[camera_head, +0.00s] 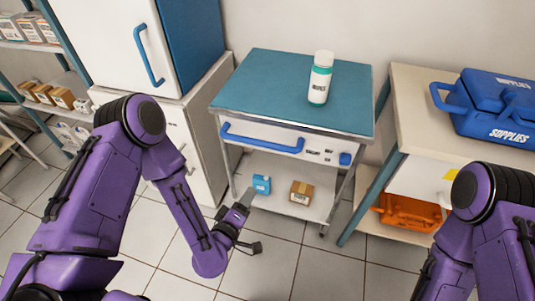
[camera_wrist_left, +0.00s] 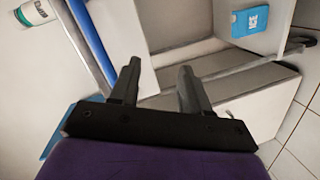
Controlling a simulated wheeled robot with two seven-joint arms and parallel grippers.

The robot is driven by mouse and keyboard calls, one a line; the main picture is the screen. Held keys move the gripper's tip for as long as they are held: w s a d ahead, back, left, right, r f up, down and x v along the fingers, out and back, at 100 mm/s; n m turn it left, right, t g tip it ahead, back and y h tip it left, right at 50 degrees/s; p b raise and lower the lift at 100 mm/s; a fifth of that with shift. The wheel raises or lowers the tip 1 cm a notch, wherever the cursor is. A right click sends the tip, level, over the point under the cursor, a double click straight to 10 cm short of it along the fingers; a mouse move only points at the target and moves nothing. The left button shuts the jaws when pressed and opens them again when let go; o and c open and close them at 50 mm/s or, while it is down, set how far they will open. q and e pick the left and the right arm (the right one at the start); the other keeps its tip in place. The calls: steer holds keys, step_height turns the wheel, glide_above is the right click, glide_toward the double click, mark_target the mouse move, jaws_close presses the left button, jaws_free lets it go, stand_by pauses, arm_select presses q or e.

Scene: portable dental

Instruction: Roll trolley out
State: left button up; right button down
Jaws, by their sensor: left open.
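The trolley (camera_head: 275,90) stands against the wall, with a teal top, a white drawer front and a blue bar handle (camera_head: 262,138) facing me. The handle also shows in the left wrist view as a slanted blue bar (camera_wrist_left: 92,48), left of the fingers. My left gripper (camera_head: 247,217) is open and empty, in front of the trolley's lower left side and below the handle, apart from it. Its two fingers (camera_wrist_left: 158,80) show spread in the left wrist view. My right arm enters at the lower right, but its gripper is out of view.
A white bottle (camera_head: 320,78) stands on the trolley top. A blue ice box (camera_head: 262,184) and a brown carton (camera_head: 301,192) sit on its lower shelf. A white cabinet (camera_head: 180,140) stands left; a bench (camera_head: 415,110) with a blue case (camera_head: 495,105) stands right. Tiled floor (camera_head: 265,260) in front is clear.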

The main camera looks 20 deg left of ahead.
mark_target(260, 143)
arm_select(q)
steer(key=w+r+n+t, duration=0.1)
steer(key=w+r+n, duration=0.1)
steer(key=w+r, duration=0.1)
steer(key=w+r+n+t, duration=0.1)
steer(key=w+r+t, duration=0.1)
steer(key=w, duration=0.4)
steer(key=w+r+n+t+y, duration=0.1)
steer(key=w+r+n, duration=0.1)
steer(key=w, duration=0.3)
steer(key=shift+w+d+r+n+t+p, duration=0.1)
steer(key=shift+d+r+n+t+p, duration=0.1)
steer(key=shift+r, duration=0.2)
steer(key=shift+d+r+n+t+p, duration=0.1)
steer(key=shift+r+t+p, duration=0.1)
steer(key=shift+r, duration=0.2)
steer(key=shift+w, duration=0.45)
arm_select(e)
steer(key=shift+f, duration=0.35)
arm_select(q)
jaws_close()
